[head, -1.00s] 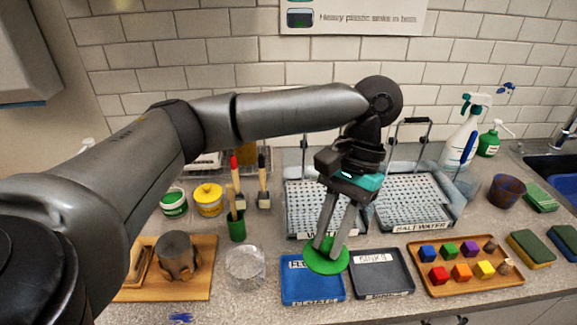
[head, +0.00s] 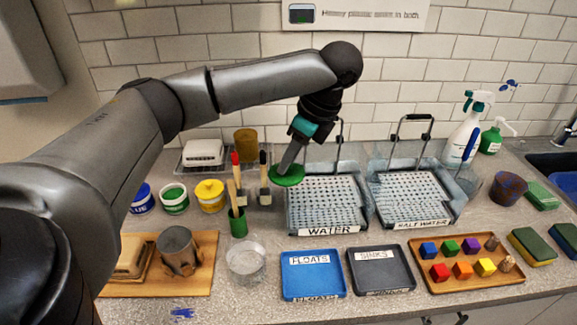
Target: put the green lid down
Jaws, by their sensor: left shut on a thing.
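The green lid (head: 287,176) is a flat round disc. My left gripper (head: 290,166) is shut on it and holds it near the back left corner of the water tray (head: 327,232). Whether the lid touches anything below it, I cannot tell. The fingers point down and to the left, and the far finger is mostly hidden. My right gripper does not show.
Brushes in a green cup (head: 238,227) and a black-tipped brush (head: 264,185) stand just left of the lid. A yellow tub (head: 210,196) and a green-labelled tub (head: 174,199) are further left. The blue floats tray (head: 312,285) and dark sinks tray (head: 380,280) lie in front.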

